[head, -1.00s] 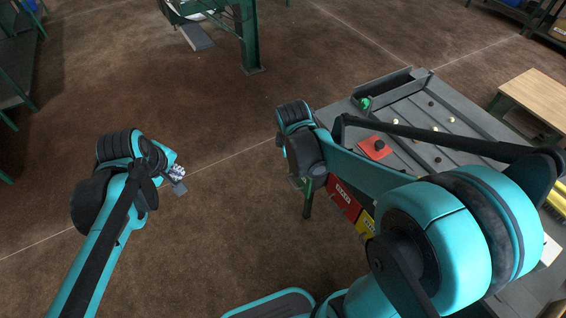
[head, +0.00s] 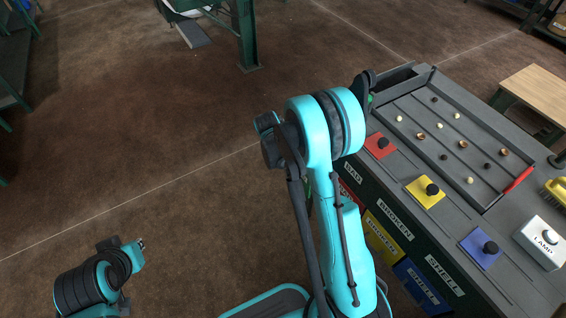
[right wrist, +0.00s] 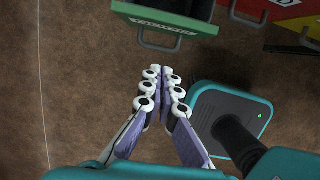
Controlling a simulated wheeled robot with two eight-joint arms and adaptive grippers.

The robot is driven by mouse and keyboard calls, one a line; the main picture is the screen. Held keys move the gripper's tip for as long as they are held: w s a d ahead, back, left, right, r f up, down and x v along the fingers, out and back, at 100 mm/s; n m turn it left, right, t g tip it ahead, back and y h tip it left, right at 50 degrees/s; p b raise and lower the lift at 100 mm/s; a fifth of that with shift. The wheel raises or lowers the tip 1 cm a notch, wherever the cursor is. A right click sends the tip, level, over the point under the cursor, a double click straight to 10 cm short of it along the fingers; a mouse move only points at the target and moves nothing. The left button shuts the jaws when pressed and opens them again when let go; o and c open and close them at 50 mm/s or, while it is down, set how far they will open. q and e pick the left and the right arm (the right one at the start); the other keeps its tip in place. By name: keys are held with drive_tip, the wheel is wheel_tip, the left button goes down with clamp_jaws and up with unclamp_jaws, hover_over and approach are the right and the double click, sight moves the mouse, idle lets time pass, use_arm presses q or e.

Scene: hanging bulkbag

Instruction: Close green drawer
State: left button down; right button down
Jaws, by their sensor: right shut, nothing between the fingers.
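The green drawer (right wrist: 168,24) is at the top of the right wrist view. Its white-labelled front and metal handle (right wrist: 160,40) face me, and part of its dark inside shows, so it stands open. My right gripper (right wrist: 166,70) is shut and empty, its fingertips pointing at the drawer front just short of the handle, apart from it in the picture. In the head view my right arm hides the right gripper and most of the green drawer. My left gripper (head: 139,244) is at the lower left, small and far from the drawers; its fingers are unclear.
A red drawer (right wrist: 288,8) and a yellow drawer (right wrist: 297,42) sit right of the green one. Open floor lies left.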

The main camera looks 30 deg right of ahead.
drive_tip(key=d+f+b, duration=0.2)
drive_tip(key=d+f, duration=0.1)
drive_tip(key=d, duration=0.2)
drive_tip(key=shift+w+f, duration=0.2)
drive_tip(key=shift+f, duration=0.05)
